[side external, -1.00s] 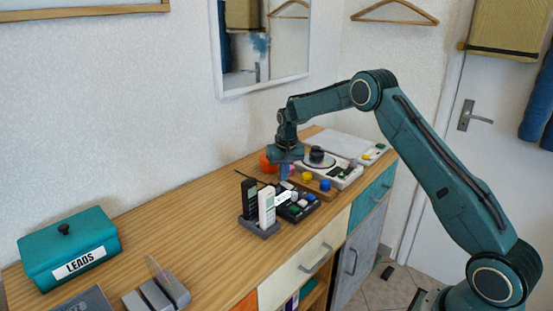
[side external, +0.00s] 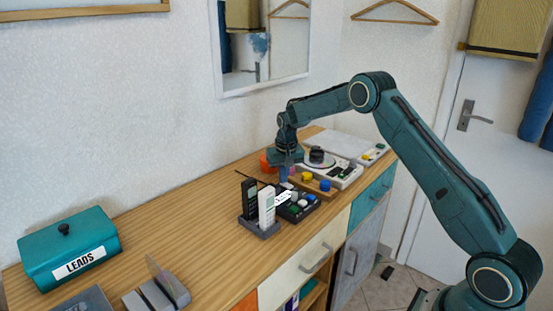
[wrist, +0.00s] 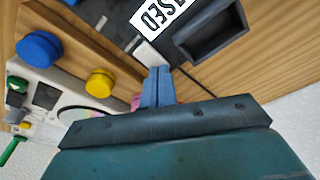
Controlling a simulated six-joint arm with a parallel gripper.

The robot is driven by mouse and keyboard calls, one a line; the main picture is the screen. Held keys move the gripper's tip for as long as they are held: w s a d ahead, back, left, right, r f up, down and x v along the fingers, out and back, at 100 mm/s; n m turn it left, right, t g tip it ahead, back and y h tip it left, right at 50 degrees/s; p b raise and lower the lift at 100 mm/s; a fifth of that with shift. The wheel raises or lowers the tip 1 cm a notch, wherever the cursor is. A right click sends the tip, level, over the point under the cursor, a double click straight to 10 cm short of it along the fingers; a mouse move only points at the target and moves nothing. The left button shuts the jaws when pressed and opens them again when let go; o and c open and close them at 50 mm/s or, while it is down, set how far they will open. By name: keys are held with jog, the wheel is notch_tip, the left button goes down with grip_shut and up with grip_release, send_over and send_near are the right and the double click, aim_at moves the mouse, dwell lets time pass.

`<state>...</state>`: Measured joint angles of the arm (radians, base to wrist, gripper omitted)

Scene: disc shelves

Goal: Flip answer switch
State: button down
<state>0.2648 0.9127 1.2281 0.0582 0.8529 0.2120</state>
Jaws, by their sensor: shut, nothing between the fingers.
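My gripper (side external: 284,173) points down over the far part of the wooden desk. Its blue fingers (wrist: 158,82) are together and empty in the wrist view. The fingertips are right beside a small white piece (wrist: 149,54) at the edge of a dark unit; I cannot tell whether they touch. A dark panel with several coloured buttons (side external: 297,207) lies just in front of my gripper in the side view. I cannot tell for sure which part is the answer switch. A white label (wrist: 157,14) with black letters, partly cut off, shows above the fingertips.
A wooden board with yellow (wrist: 100,83) and blue (wrist: 40,48) knobs lies close beside my gripper. A pale device with a dial (side external: 318,158) stands behind it. Black and white handsets (side external: 267,208) stand upright nearby. The desk toward the teal box (side external: 68,246) is mostly clear.

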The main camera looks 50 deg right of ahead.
dwell(0.3)
jog(key=shift+r, duration=3.35)
jog(key=shift+r, duration=0.1)
jog(key=s+a+r+n+t, duration=0.1)
jog(key=s+a+r, duration=0.4)
jog(key=s+r, duration=0.35)
jog(key=s+a+r+n+t, duration=0.1)
jog(key=s+a+r+n, duration=0.1)
jog(key=s+a+r, duration=0.55)
jog(key=s+a+n+t, duration=0.1)
jog(key=s+a, duration=0.1)
jog(key=s, duration=1)
jog(key=s+a+n+t, duration=0.1)
jog(key=s+a+n, duration=0.1)
jog(key=s, duration=1.1)
jog(key=shift+s+a+f+y, duration=0.2)
jog(key=shift+a+y, duration=0.15)
jog(key=shift+y, duration=0.05)
